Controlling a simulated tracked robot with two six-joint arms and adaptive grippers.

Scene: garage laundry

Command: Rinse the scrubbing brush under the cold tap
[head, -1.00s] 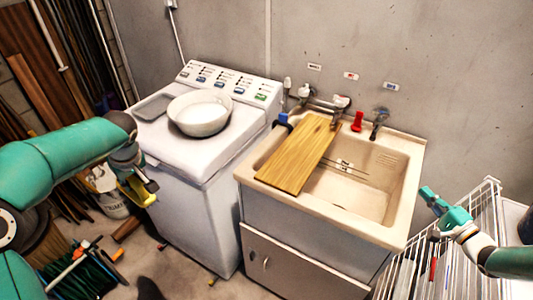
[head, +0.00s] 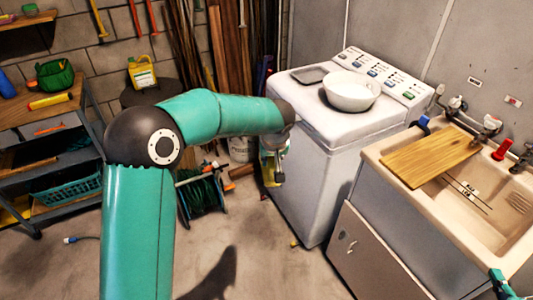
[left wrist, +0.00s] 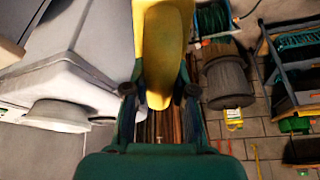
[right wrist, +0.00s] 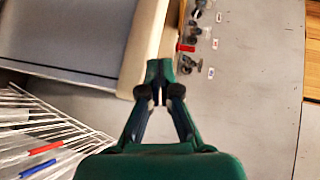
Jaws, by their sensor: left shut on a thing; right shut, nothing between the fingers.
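My left gripper (head: 276,160) is shut on a long yellow thing, which looks like the scrubbing brush (left wrist: 162,45). It holds it in the air, left of the washing machine in the head view; no bristles show. My right gripper (right wrist: 157,80) is shut and empty, above the sink's edge in the right wrist view. It is partly cut off at the lower right of the head view (head: 500,284). The sink (head: 432,217) is at the right, with several taps along its back. A tap (head: 524,158) stands at the right edge; I cannot tell which is cold.
A wooden board (head: 432,156) covers the sink's left part. The washing machine (head: 307,190) carries a white bowl (head: 350,98). A wire rack (right wrist: 40,125) shows in the right wrist view. Floor (head: 270,265) in front is mostly clear.

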